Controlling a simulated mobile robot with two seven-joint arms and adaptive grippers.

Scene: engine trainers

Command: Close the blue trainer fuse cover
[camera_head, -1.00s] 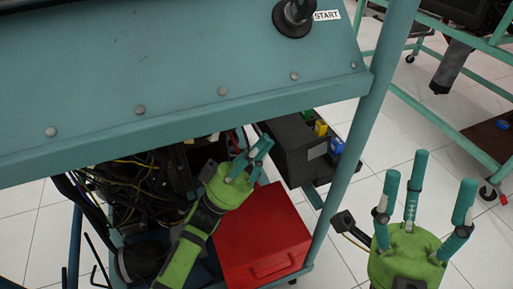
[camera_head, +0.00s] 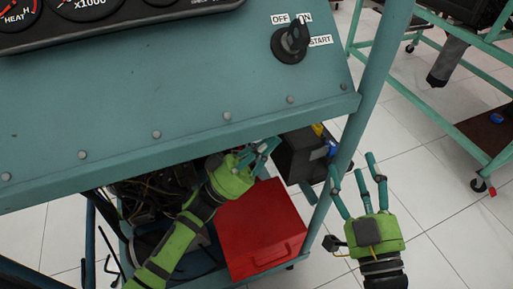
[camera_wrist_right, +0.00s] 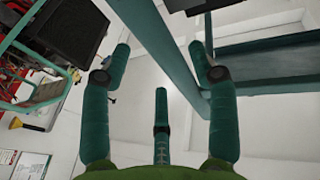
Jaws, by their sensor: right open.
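The blue trainer shows as a teal sloped panel (camera_head: 190,85) on a frame. Under its right end is a dark box (camera_head: 293,158) with yellow and blue parts, partly hidden by the panel edge and frame post. I cannot make out a separate fuse cover. My left gripper (camera_head: 262,154) is under the panel edge, just left of the dark box, with its fingers apart and nothing seen between them. Contact with the box cannot be told. My right gripper (camera_head: 362,187) is open and empty, right of the frame post. Its spread fingers also show in the right wrist view (camera_wrist_right: 162,85).
A red box (camera_head: 258,228) sits below my left gripper. Dark wiring (camera_head: 150,190) lies under the panel. A teal post (camera_head: 352,130) stands between the grippers. Another teal stand (camera_head: 470,120) is at the right.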

